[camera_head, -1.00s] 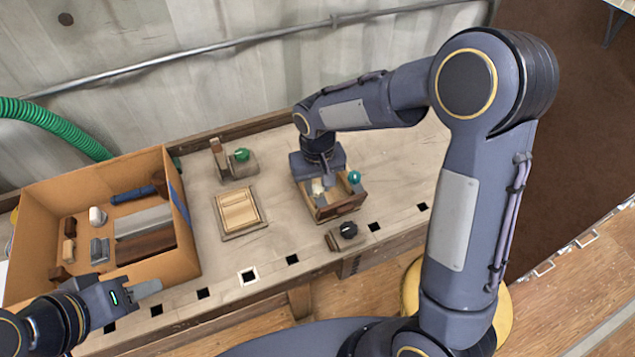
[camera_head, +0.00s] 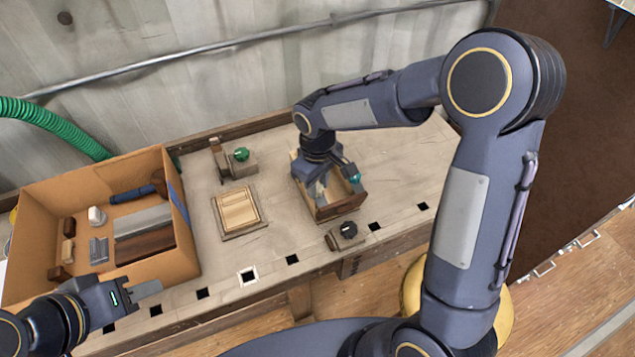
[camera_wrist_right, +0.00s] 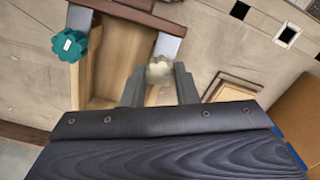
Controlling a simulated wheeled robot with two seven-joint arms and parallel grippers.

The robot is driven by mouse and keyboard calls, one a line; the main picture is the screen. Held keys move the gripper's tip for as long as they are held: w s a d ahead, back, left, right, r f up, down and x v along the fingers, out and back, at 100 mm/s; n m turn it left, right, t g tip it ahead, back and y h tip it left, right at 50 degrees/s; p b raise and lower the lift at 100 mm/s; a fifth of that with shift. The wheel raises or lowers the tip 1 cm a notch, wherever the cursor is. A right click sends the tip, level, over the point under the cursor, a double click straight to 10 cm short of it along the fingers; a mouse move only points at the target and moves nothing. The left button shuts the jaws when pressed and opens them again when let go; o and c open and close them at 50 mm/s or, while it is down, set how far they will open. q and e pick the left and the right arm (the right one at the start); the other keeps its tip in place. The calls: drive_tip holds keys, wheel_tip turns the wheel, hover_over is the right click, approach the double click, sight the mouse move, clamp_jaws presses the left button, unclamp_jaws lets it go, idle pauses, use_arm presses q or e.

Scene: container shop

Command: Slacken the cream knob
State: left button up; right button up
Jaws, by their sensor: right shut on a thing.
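The cream knob (camera_wrist_right: 160,68) is a small scalloped knob at the edge of an open wooden box (camera_head: 338,210). My right gripper (camera_wrist_right: 160,82) points down over the box, with its fingers shut on either side of the cream knob. In the head view, my right gripper (camera_head: 325,188) hides the cream knob. A teal lobed knob (camera_wrist_right: 70,45) sits at the other side of the box, clear of the fingers. My left gripper (camera_head: 148,289) is at the lower left near the cardboard box, away from the knobs; its finger gap is not visible.
A cardboard box (camera_head: 190,262) with several blocks and tools stands at the left. A green-knobbed clamp (camera_head: 240,155), a wooden frame (camera_head: 240,233) and a black-knobbed piece (camera_head: 347,230) lie around the wooden box. The bench right of the box is clear.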

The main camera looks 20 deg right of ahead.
sight(318, 188)
drive_tip(key=n, duration=0.4)
drive_tip(key=shift+n, duration=0.3)
drive_tip(key=n, duration=0.4)
drive_tip(key=shift+n+p, duration=0.4)
drive_tip(key=o, duration=1)
drive_tip(key=shift+r, duration=0.1)
wheel_tip(318, 188, up, 8)
drive_tip(key=shift+f, duration=0.15)
